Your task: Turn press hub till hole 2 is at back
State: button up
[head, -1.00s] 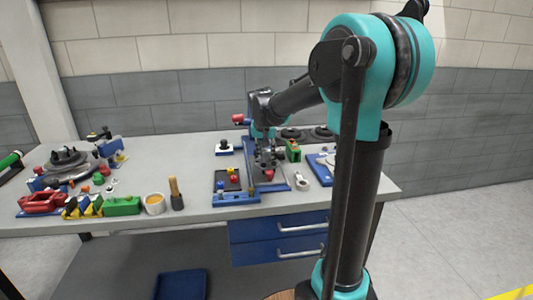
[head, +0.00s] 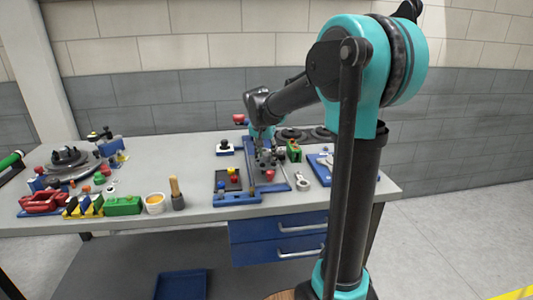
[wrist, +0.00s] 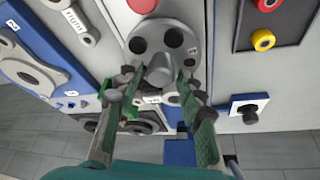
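The press hub (wrist: 179,30) is a grey disc with dark holes and a raised central boss (wrist: 159,71), seen in the wrist view. A small mark sits near its edge, but I cannot read it, so I cannot tell which hole is hole 2. My gripper (wrist: 158,82) has its two green fingers apart, on either side of the boss; I see no clear contact. In the head view my gripper (head: 266,155) is low over the blue fixture (head: 252,178), and the arm mostly hides the hub there.
A dark tray (head: 228,187) with red and yellow pieces is left of the fixture. A combination-shaped grey part (head: 302,184) and a blue board (head: 322,172) are at the right. A green-and-red block (head: 294,150) stands close to the gripper. Several tools fill the bench's left side.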

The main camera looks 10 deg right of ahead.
jog(key=shift+o, duration=0.6)
jog(key=v, duration=1.2)
